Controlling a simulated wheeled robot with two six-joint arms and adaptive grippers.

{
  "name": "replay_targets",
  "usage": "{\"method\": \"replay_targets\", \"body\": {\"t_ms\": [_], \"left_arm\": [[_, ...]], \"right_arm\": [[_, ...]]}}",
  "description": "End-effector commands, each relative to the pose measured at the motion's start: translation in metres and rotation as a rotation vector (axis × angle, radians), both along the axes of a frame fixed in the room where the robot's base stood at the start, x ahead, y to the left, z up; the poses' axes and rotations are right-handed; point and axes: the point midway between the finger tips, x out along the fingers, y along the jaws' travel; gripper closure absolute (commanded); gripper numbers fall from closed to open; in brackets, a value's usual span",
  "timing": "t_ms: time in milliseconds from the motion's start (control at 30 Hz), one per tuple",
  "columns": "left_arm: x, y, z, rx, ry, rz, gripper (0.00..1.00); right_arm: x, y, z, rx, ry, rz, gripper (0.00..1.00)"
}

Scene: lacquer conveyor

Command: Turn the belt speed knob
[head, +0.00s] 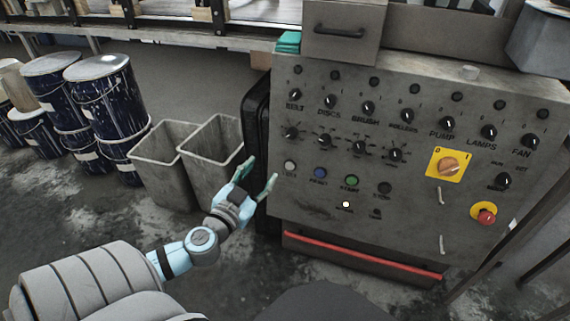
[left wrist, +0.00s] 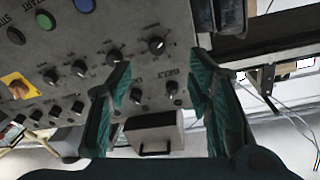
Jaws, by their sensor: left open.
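The grey control panel (head: 330,190) fills the right of the head view. Its second row holds several black knobs with dial marks; the leftmost knob (head: 291,133), below the BELT switch (head: 296,96), appears to be the belt speed knob. In the left wrist view the panel is upside down, and this knob (left wrist: 156,45) shows ahead between the finger lines. My left gripper (head: 258,177), with green fingers, is open and empty. It is left of and below the knob, apart from it. The knob's pointer is too small to read. My right gripper is not in view.
A red emergency button (head: 485,213) and an orange rotary switch on a yellow plate (head: 449,165) sit on the panel's right. Grey bins (head: 165,160) stand left of the panel, with dark blue drums (head: 105,95) beyond. A red bar (head: 360,257) runs below the panel.

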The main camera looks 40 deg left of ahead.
Motion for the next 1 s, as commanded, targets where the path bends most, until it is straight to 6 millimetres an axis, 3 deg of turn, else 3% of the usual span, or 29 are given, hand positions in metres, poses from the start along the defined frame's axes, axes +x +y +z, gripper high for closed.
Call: {"method": "replay_targets", "body": {"t_ms": [167, 500, 600, 767, 1000], "left_arm": [[0.018, -0.004, 0.014, -0.010, -0.046, -0.020, 0.53], [0.110, 0.017, 0.016, -0.013, -0.043, -0.018, 0.53], [0.129, 0.021, 0.015, -0.011, -0.041, -0.020, 0.53], [0.142, 0.023, 0.015, -0.011, -0.039, -0.021, 0.53], [0.142, 0.023, 0.014, -0.011, -0.039, -0.021, 0.55]], "right_arm": [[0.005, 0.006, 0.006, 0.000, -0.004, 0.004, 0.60], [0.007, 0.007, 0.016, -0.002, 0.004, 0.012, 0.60], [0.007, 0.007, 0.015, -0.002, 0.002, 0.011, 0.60], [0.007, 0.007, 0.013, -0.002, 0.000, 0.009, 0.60], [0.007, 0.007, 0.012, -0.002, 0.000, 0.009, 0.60]]}}
